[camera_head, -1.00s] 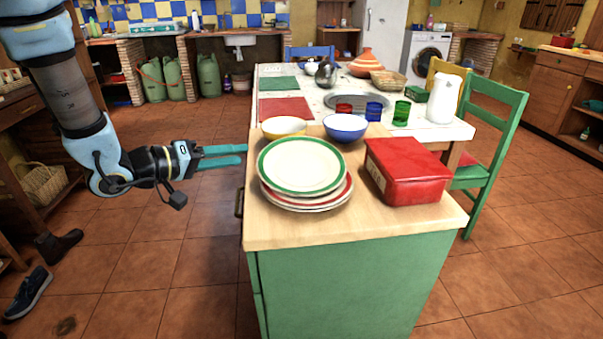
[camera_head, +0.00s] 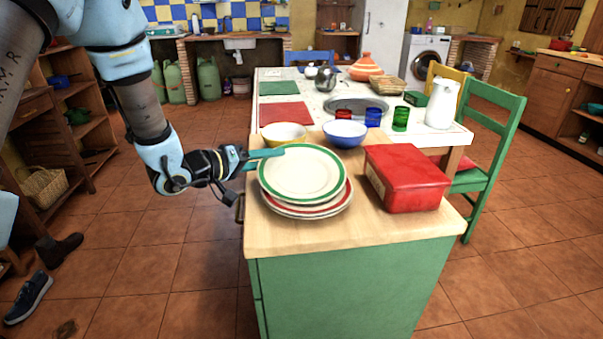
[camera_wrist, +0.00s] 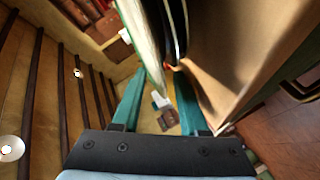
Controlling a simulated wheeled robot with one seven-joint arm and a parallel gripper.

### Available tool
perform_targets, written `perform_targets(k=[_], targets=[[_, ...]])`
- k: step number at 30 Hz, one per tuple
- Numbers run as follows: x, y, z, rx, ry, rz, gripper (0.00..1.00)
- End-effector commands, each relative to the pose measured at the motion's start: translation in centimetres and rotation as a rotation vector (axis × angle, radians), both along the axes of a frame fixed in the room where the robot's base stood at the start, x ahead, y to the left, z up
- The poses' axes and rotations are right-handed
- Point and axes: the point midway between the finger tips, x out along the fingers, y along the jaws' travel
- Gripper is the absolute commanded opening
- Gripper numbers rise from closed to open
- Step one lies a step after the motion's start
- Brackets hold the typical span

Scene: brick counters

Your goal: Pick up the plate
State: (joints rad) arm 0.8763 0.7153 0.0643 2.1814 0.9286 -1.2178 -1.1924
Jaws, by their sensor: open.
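A cream plate with a green rim (camera_head: 303,173) lies on top of a small stack of plates (camera_head: 310,212) near the left edge of the wooden counter. Some lower plates have red rims. My gripper (camera_head: 268,158) is at the stack's back left edge, with its teal fingers open. One finger shows beside the top plate's far left rim; the other is partly hidden by the plate. In the wrist view the green-rimmed plate (camera_wrist: 146,45) appears edge-on, reaching between the spread fingers of my gripper (camera_wrist: 160,92). I cannot tell whether they touch it.
A yellow bowl (camera_head: 285,135) and a blue bowl (camera_head: 345,133) stand close behind the stack. A red box (camera_head: 407,178) is to its right. The wooden counter (camera_head: 350,233) is bare in front. Open tiled floor lies left of the counter.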

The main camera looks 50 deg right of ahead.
Motion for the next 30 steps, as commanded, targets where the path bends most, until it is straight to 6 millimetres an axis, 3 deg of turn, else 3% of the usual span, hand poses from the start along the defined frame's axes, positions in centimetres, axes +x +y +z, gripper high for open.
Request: perform_targets(k=[1,13,30], targets=[[0.01,0.02,0.01,0.0,0.0,0.0,0.43],[0.02,0.04,0.03,0.0,0.0,0.0,0.0],[0.04,0.02,0.06,-0.001,0.0,0.001,0.0]])
